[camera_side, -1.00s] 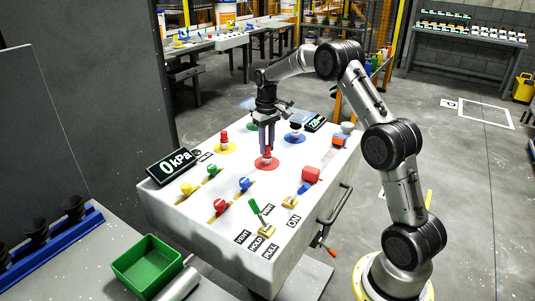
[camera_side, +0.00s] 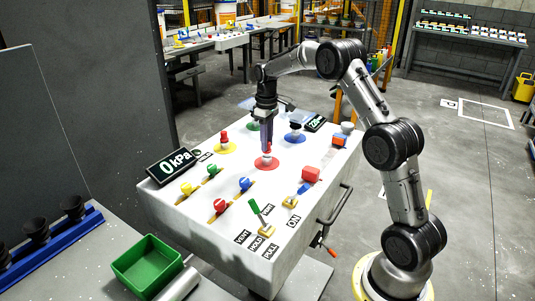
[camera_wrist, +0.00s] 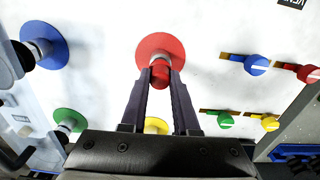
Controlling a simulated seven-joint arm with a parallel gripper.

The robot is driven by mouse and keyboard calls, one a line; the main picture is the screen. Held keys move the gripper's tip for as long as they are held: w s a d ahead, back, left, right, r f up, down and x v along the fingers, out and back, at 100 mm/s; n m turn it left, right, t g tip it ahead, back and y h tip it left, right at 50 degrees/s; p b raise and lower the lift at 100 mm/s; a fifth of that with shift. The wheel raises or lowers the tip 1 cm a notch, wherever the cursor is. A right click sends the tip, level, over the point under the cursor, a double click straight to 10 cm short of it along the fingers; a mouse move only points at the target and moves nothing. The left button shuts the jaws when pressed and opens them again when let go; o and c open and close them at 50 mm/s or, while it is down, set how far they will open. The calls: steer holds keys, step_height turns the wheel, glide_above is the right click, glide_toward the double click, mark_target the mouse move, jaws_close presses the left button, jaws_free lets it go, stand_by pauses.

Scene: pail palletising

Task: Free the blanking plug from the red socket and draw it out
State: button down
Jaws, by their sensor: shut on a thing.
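The red socket shows as a round red plate (camera_side: 270,165) on the white bench top, and as a red disc (camera_wrist: 148,46) in the wrist view. The blanking plug is a red cap (camera_wrist: 161,73) over a paler collar at the disc's middle. My gripper (camera_wrist: 160,80) is shut on the red cap, one dark finger on each side. In the side view my gripper (camera_side: 266,148) points straight down over the red plate. The cap is mostly hidden there by the fingers. I cannot tell whether the plug is still seated.
A yellow socket (camera_side: 222,148) with a red plug and a blue socket (camera_side: 295,138) with a dark plug stand nearby. A green socket (camera_wrist: 70,120) is behind. A display (camera_side: 172,167) reads 0 kPa.

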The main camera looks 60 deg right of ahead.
steer(key=shift+r, duration=1)
steer(key=shift+r, duration=1.9)
